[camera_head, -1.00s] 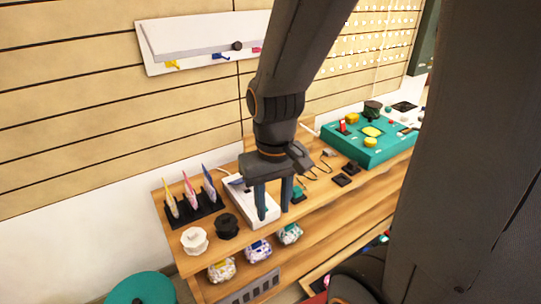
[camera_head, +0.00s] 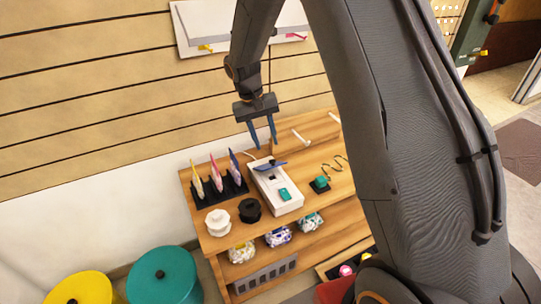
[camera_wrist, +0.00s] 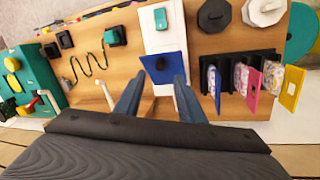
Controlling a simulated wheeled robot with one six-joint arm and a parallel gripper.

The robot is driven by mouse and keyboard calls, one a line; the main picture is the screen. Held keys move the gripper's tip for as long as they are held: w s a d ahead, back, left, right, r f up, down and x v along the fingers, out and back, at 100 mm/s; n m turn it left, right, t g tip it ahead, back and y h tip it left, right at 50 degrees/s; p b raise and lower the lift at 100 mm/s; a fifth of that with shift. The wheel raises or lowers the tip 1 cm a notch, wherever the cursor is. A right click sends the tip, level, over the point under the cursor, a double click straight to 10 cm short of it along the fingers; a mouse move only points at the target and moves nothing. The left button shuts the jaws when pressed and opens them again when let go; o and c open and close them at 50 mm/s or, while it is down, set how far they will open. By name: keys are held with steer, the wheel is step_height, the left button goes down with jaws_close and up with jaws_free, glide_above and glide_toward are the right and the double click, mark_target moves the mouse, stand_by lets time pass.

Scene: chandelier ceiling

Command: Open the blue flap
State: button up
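The blue flap (camera_head: 270,168) sits on the far part of a white box (camera_head: 290,207) on the wooden bench. It looks tilted up from the box's top, but its exact angle is hard to tell. In the wrist view the flap (camera_wrist: 172,68) is a blue square with a dark knob-like spot, on the white box (camera_wrist: 163,38). A teal button (camera_head: 284,194) is on the box's near part. My gripper (camera_head: 263,145) is open and empty, above the bench's back edge behind the flap. In the wrist view its fingers (camera_wrist: 157,95) point toward the flap, apart from each other.
A black rack (camera_head: 222,191) with coloured cards stands left of the box. White and black knobs (camera_head: 218,222) are in front of it. A teal button block (camera_head: 320,184) and wire hooks lie to the right. The slatted wall (camera_head: 100,90) rises behind.

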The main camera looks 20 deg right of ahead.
steer(key=p+x, duration=0.1)
steer(key=x, duration=0.6)
steer(key=shift+f, duration=0.25)
steer(key=shift+c, duration=0.2)
jaws_close()
